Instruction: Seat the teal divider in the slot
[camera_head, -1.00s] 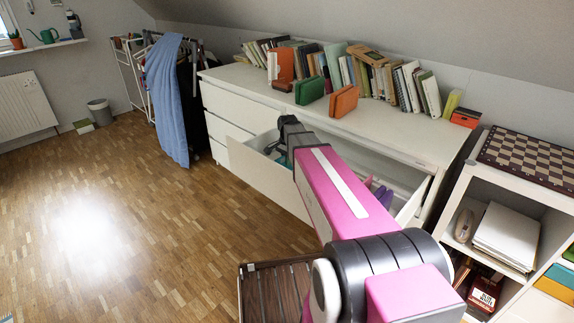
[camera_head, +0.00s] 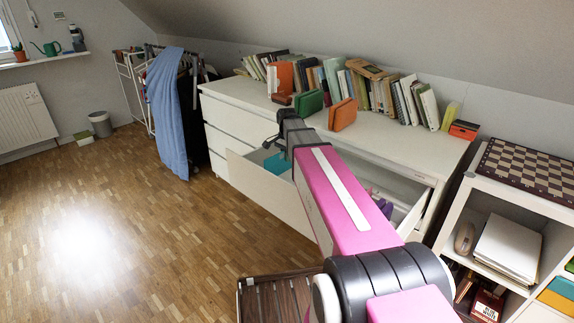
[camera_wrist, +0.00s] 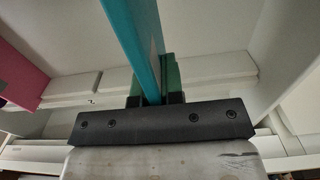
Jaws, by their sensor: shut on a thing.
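The teal divider (camera_wrist: 138,38) is a flat upright panel between my gripper's green-sided fingers in the wrist view, and it runs out past the top edge. My gripper (camera_wrist: 152,85) is shut on it. In the head view a teal panel (camera_head: 278,164) shows low inside the open drawer (camera_head: 272,191), just below the dark end of my arm. The drawer's pale interior shows around the divider in the wrist view. I cannot make out the slot for certain, nor whether the divider's lower edge touches anything.
The white dresser (camera_head: 232,95) carries books and a green box (camera_head: 309,103) and an orange box (camera_head: 343,114) near its front edge. Purple items (camera_head: 384,208) lie in the drawer's right part. A shelf with a chessboard (camera_head: 530,170) stands at the right.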

